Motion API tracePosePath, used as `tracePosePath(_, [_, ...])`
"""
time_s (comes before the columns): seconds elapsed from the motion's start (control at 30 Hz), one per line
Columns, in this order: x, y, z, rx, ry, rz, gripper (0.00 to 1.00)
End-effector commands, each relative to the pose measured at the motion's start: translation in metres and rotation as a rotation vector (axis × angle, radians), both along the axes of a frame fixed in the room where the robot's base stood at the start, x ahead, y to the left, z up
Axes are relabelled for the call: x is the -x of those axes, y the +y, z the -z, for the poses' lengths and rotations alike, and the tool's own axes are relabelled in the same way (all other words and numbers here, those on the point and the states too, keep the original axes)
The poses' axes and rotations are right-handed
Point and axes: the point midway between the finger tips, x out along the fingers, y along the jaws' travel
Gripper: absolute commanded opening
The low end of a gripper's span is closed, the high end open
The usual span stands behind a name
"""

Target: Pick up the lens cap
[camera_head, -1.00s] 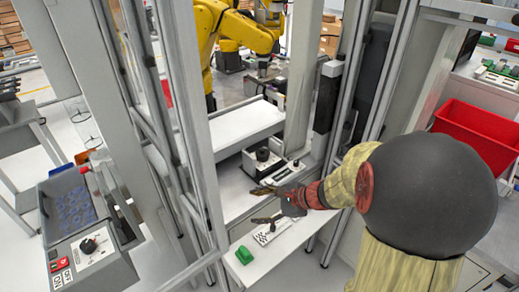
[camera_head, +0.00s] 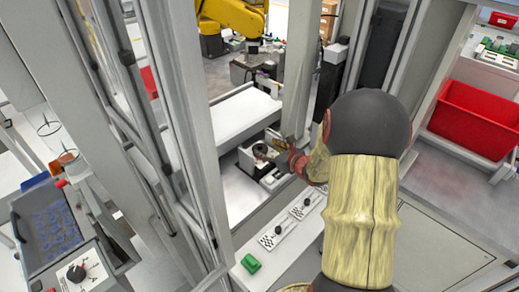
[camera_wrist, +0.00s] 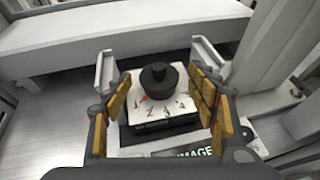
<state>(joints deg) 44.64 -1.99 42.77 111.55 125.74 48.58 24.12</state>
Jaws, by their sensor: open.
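I cannot single out a lens cap for certain. In the wrist view, a round black knob-like piece (camera_wrist: 158,80) sits on a white box (camera_wrist: 178,107) marked with numbers and a red pointer. My gripper (camera_wrist: 160,95) is open, its yellow-padded fingers on either side of this piece in the picture; nothing is held. Whether the fingers are level with it is unclear. In the head view, my gripper (camera_head: 278,152) is beside the box, partly covering it. Small dark pieces (camera_head: 278,230) stand on checkered cards on the white shelf; they are too small to identify.
Metal posts (camera_head: 185,150) flank the opening on the left. A raised white ledge (camera_head: 240,112) runs behind the box. A red bin (camera_head: 475,118) stands right.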

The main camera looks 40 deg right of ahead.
Motion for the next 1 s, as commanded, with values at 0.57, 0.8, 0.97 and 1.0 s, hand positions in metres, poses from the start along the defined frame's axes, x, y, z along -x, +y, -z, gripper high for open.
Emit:
tracePosePath(0.57, [-0.039, 0.000, 0.015, 0.001, 0.000, -0.001, 0.56])
tracePosePath(0.8, [-0.039, 0.000, 0.015, 0.001, 0.000, -0.001, 0.42])
tracePosePath(0.97, [-0.039, 0.000, 0.015, 0.001, 0.000, -0.001, 0.33])
tracePosePath(1.0, [-0.039, 0.000, 0.016, 0.001, 0.000, -0.001, 0.31])
